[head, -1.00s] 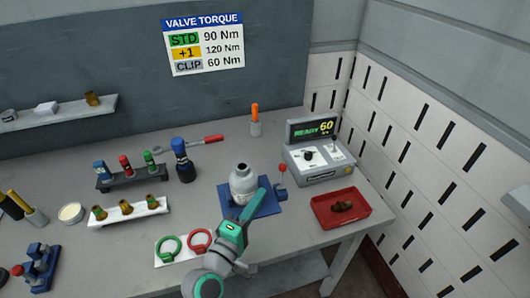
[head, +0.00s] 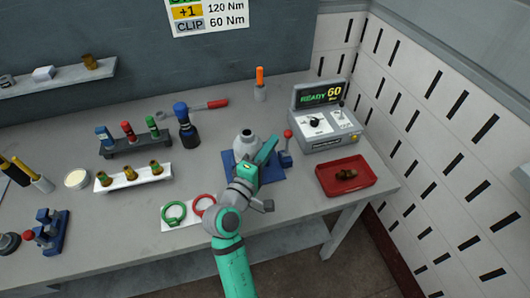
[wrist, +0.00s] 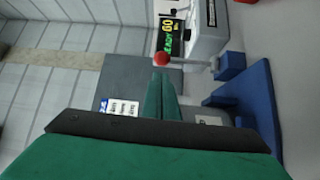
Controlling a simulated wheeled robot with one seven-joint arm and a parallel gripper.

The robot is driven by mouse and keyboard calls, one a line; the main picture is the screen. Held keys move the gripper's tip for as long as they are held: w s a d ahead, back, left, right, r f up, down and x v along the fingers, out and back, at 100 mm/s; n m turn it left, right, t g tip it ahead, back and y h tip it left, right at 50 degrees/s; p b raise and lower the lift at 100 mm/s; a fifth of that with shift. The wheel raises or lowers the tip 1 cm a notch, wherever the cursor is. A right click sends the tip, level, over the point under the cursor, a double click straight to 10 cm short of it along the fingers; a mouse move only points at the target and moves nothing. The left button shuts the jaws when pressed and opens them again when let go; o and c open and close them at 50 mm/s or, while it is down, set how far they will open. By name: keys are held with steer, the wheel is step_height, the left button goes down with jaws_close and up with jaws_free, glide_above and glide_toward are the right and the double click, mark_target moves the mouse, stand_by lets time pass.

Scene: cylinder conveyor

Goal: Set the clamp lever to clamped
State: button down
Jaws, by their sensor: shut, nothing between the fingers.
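The clamp lever has a red ball knob (head: 288,133) on a short grey stem. It stands roughly upright from a blue block (head: 285,158) at the right edge of the blue base plate (head: 274,178). A grey cylinder with a narrow neck (head: 245,144) stands on the plate, partly hidden by my arm. My gripper (head: 270,148) is shut and empty, over the plate just left of the lever. In the wrist view, the red knob (wrist: 161,59) lies just beyond the green fingertips (wrist: 160,80); I cannot tell if they touch.
A control box reading "READY 60" (head: 325,128) stands behind the lever. A red tray (head: 346,188) with a brown part lies to the right. Green and red rings (head: 204,204) lie front left. A dark blue-topped bottle (head: 186,128) stands left of the cylinder.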

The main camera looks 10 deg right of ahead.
mark_target(287, 144)
steer(key=shift+x, duration=2.05)
steer(key=shift+d, duration=0.2)
